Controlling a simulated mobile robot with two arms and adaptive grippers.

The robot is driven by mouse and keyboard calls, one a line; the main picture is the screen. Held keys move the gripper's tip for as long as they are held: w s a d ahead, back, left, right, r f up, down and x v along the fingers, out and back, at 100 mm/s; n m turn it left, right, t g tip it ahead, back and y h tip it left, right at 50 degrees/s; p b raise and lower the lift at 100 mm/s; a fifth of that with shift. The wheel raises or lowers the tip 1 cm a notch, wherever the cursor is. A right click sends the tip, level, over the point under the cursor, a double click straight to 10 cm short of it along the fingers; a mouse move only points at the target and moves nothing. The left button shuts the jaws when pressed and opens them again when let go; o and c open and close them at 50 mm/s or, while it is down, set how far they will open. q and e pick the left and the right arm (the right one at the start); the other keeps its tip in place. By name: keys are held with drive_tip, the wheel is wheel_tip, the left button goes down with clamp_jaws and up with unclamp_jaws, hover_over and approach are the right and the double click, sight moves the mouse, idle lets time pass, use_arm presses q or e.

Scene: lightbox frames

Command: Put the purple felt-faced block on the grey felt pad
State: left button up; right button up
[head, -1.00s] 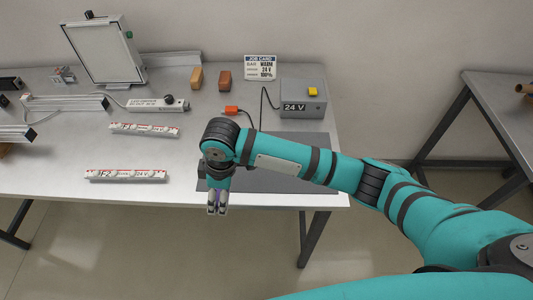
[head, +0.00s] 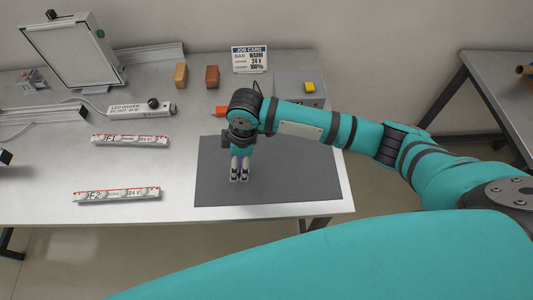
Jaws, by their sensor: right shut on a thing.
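The grey felt pad (head: 300,180) lies flat on the front right part of the workbench. My right gripper (head: 239,177) points down over the left part of the pad. It is shut on the purple felt-faced block (head: 240,167), of which only a small purplish sliver shows between the fingers. I cannot tell whether the block touches the pad or hangs just above it.
Two light bars, F1 (head: 130,141) and F2 (head: 117,194), lie left of the pad. Behind stand an orange block (head: 181,76), a brown block (head: 212,77), a job card (head: 249,59) and an LED driver (head: 140,109). An orange connector (head: 221,111) lies near my wrist.

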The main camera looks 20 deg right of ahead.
drive_tip(key=p, duration=0.2)
hover_over(265, 165)
drive_tip(key=shift+s+a+f, duration=0.1)
drive_tip(key=shift+a+f, duration=0.2)
drive_tip(key=shift+a, duration=0.15)
drive_tip(key=shift+s+d+f+p, duration=0.1)
drive_tip(key=shift+d+f+p, duration=0.25)
drive_tip(key=shift+d, duration=0.4)
wheel_tip(265, 165, down, 2)
drive_tip(key=shift+f+p, duration=0.15)
drive_tip(key=shift+p, duration=0.3)
drive_tip(key=shift+f, duration=0.4)
use_arm(q)
drive_tip(key=r, duration=0.4)
drive_tip(key=shift+w+d+r, duration=0.1)
drive_tip(key=shift+w, duration=0.2)
use_arm(e)
drive_tip(key=o, duration=1)
drive_tip(key=shift+o, duration=0.2)
use_arm(q)
drive_tip(key=shift+w+f+b, duration=0.15)
drive_tip(key=shift+f+b, duration=1.25)
drive_tip(key=shift+b, duration=0.05)
use_arm(e)
wheel_tip(265, 165, up, 12)
drive_tip(key=d, duration=0.1)
drive_tip(key=shift+s+d, duration=0.2)
drive_tip(key=shift+d, duration=0.1)
